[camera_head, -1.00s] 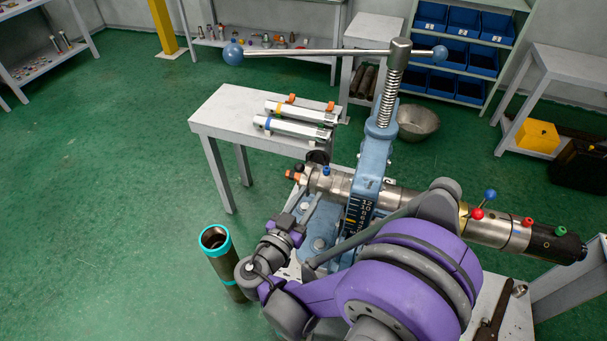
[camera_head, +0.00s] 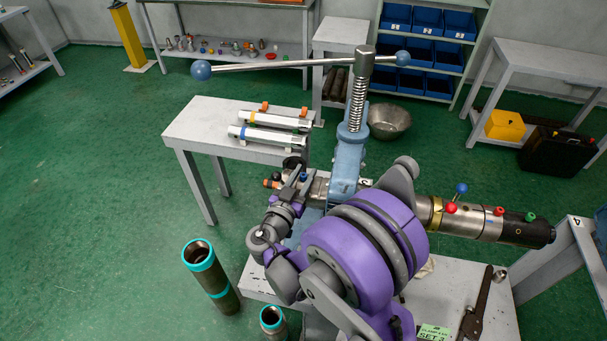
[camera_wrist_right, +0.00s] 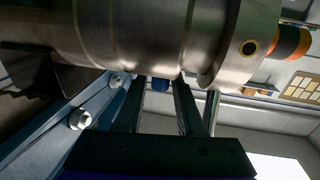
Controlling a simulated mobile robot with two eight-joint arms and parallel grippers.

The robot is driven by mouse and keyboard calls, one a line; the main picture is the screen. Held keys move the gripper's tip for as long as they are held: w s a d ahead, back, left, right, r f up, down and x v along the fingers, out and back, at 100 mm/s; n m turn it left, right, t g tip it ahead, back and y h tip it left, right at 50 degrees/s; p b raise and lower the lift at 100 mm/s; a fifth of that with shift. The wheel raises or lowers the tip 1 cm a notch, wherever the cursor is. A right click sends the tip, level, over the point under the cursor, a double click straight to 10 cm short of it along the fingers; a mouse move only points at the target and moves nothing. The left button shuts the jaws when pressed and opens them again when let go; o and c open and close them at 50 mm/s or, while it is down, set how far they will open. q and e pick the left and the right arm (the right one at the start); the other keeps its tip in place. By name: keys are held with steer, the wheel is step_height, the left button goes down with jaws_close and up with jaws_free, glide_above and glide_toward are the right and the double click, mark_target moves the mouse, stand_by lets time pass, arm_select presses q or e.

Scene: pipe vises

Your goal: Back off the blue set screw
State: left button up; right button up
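The blue set screw (camera_head: 303,177) is a small blue head on the steel pipe assembly in the blue vise (camera_head: 348,160). In the right wrist view the blue screw (camera_wrist_right: 161,85) shows between the tips of two dark fingers. My right gripper (camera_wrist_right: 160,100) is open, with one finger on each side of the screw and a visible gap between them. I cannot tell whether either finger touches it. In the head view my right gripper (camera_head: 294,182) is at the pipe's left part, beside the screw. My left gripper is not in view.
An orange-tipped fitting (camera_head: 268,183) is at the pipe's left end. A red ball (camera_head: 451,208), blue ball (camera_head: 461,188) and green knob (camera_head: 530,217) are on its right part. The vise's long handle (camera_head: 290,63) crosses above. Teal-ringed pipes (camera_head: 213,277) stand on the floor.

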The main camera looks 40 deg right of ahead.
jaws_close()
steer(key=shift+t, duration=0.3)
steer(key=shift+s+n+t+y, duration=0.1)
steer(key=shift+n+t+y, duration=0.7)
steer(key=shift+n+t, duration=0.1)
steer(key=shift+n+t+y+b, duration=0.3)
steer(key=shift+n+t+y, duration=0.4)
steer(key=shift+t, duration=0.1)
jaws_free()
